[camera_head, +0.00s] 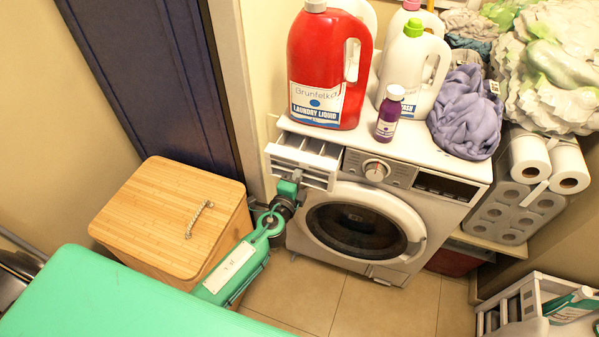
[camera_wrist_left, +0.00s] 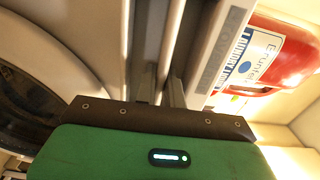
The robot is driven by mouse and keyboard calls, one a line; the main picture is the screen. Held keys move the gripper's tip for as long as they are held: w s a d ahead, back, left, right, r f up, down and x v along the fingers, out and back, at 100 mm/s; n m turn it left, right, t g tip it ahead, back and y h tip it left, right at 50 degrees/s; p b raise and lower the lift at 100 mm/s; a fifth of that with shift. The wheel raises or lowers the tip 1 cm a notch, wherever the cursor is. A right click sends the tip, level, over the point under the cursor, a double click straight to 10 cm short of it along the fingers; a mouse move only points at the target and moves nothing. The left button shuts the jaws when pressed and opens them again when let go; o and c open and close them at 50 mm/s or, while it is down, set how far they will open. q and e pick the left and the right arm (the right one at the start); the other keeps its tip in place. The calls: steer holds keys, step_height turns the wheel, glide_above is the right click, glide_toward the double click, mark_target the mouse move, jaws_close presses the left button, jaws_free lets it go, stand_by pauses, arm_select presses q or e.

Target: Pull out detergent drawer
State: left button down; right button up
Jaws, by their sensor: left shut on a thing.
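The white washing machine (camera_head: 352,225) stands against the wall, with its detergent drawer (camera_head: 300,178) at the upper left of its front. The drawer sticks out, and its open compartments show from above. My left gripper (camera_head: 298,184) is at the drawer's front from below and is shut on it. In the left wrist view, the two fingers of my left gripper (camera_wrist_left: 161,90) close on the edge of the drawer front (camera_wrist_left: 154,40). The exact contact is partly hidden by the gripper. My right gripper is not in view.
A wooden box (camera_head: 165,215) with a rope handle stands left of the washer, close to my left arm. A red detergent jug (camera_head: 318,60), a purple bottle (camera_head: 389,115) and purple cloth (camera_head: 466,115) sit on top. The floor (camera_head: 330,300) in front is clear.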

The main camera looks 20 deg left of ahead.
arm_select(q)
steer(key=shift+s, duration=0.15)
steer(key=shift+s+b, duration=0.35)
steer(key=shift+s, duration=1.8)
steer(key=shift+f, duration=0.1)
steer(key=shift+s+a+b, duration=0.15)
steer(key=shift+s+b, duration=0.4)
steer(key=shift+s, duration=1.45)
steer(key=c, duration=1.8)
jaws_free()
steer(key=shift+o, duration=0.2)
